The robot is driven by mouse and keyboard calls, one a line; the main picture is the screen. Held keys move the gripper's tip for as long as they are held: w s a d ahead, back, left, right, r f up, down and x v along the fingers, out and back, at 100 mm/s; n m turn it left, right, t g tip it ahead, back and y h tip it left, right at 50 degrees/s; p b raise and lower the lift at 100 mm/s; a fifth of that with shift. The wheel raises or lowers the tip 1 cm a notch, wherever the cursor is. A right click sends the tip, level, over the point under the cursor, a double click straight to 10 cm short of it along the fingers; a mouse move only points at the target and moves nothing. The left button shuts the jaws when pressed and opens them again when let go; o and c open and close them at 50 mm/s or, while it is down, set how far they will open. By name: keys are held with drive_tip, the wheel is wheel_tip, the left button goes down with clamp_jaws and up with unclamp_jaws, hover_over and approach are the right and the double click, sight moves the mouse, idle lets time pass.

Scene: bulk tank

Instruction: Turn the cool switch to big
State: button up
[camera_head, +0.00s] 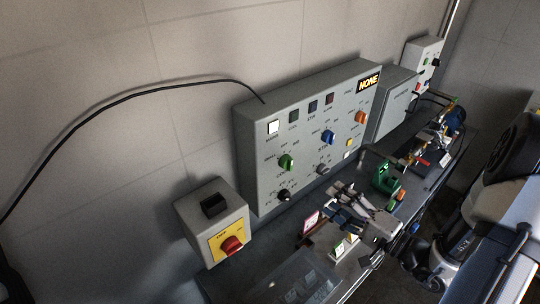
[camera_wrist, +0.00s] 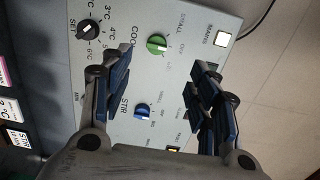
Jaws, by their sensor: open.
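The cool switch is a green knob (camera_head: 286,162) on the left half of the grey control panel (camera_head: 240,150). In the wrist view the green knob (camera_wrist: 157,44) has the word COOL beside it, with position labels on its other side. I cannot clearly read which position it points to. My gripper (camera_head: 345,207) is open and empty, in front of the panel and to the lower right of the knob. In the wrist view my gripper (camera_wrist: 164,88) has its fingers spread, with the green knob beyond and above them, untouched. A blue knob (camera_wrist: 142,112) labelled STIR shows between the fingers.
A black temperature dial (camera_wrist: 88,31) sits near the green knob. An orange knob (camera_head: 361,118) is at the panel's right. A box with a red switch (camera_head: 231,245) stands at lower left. A green device (camera_head: 384,177) and other items crowd the bench at right.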

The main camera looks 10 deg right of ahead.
approach(288, 163)
drive_tip(key=x, duration=0.8)
drive_tip(key=shift+w+f+m+t+h, duration=0.3)
drive_tip(key=shift+w+f+t+h, duration=0.05)
drive_tip(key=shift+w+t+h, duration=0.05)
drive_tip(key=shift+c, duration=0.2)
drive_tip(key=c, duration=1)
